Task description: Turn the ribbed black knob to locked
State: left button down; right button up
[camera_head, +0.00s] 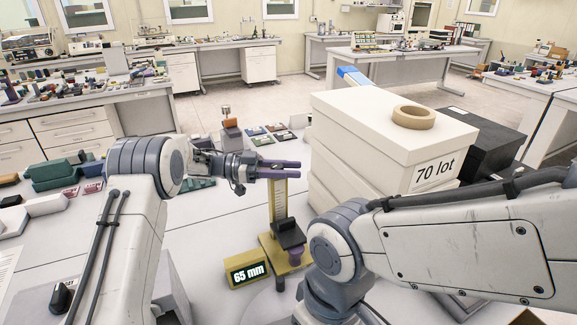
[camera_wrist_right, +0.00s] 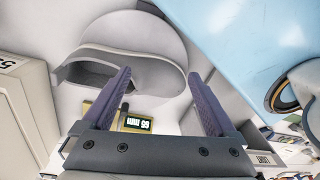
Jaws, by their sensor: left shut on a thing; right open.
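A yellow gauge (camera_head: 279,205) with a scale on its upright post stands on the table in the head view. A black block (camera_head: 288,233) sits low on the post, with a small purple part (camera_head: 295,254) under it. The yellow readout box (camera_head: 233,275) shows 65 mm; it also shows in the right wrist view (camera_wrist_right: 137,124). My left gripper (camera_head: 282,169) is shut at the top of the post, its purple fingers across it.
White stacked boxes (camera_head: 335,115) marked 70 lot, with a tape roll (camera_head: 413,117) on top, stand right of the gauge. A black box (camera_head: 481,145) is behind them. Small coloured samples lie at the back and left. The table left of the readout is partly clear.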

pick_arm(q)
jog(key=shift+s+m+g+y, duration=0.2)
jog(key=shift+m+g+y, duration=0.1)
jog(key=shift+m+g, duration=0.7)
jog(key=shift+s+m+g+y, duration=0.25)
jog(key=shift+m+g, duration=0.35)
jog(key=shift+g, duration=0.7)
jog(key=shift+r+m+g+y, duration=0.1)
jog(key=shift+m+g+y, duration=0.2)
jog(key=shift+g, duration=0.2)
jog(key=c, duration=0.5)
grip_release()
